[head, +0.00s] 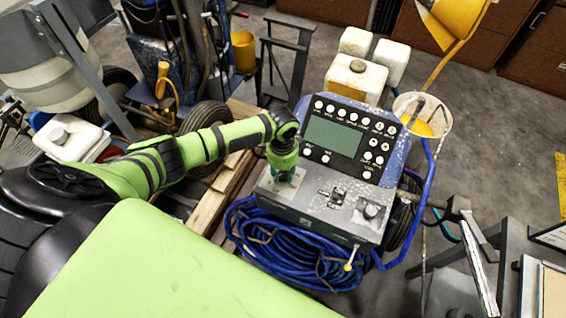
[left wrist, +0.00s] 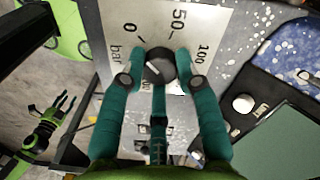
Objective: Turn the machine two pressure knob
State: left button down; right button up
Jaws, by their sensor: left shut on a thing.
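The black pressure knob (left wrist: 160,66) sits on a grey plate marked 0, 50, 100 and bar in the left wrist view. The light mark on the knob's face is too small to read surely. In the head view my left gripper (head: 284,174) reaches down onto the left part of the machine's grey front panel (head: 312,197) and hides the knob. My right gripper (left wrist: 60,108) shows at the left of the left wrist view, its fingers spread and empty.
A black control panel (head: 372,128) with a screen and white buttons rises behind the grey panel. A coiled blue hose (head: 290,250) hangs below. A white bucket (head: 424,112) stands at right.

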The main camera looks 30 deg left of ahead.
aim_at(281, 174)
pick_arm(q)
jog(key=shift+a+n, duration=0.2)
jog(key=shift+n, duration=0.2)
jog(key=c, duration=0.9)
grip_release()
jog(key=shift+d+r, duration=0.1)
jog(key=shift+r, duration=0.05)
notch_tip(281, 174, up, 12)
jog(key=shift+a, duration=0.2)
jog(key=shift+d+f, duration=0.1)
jog(key=shift+f, duration=0.15)
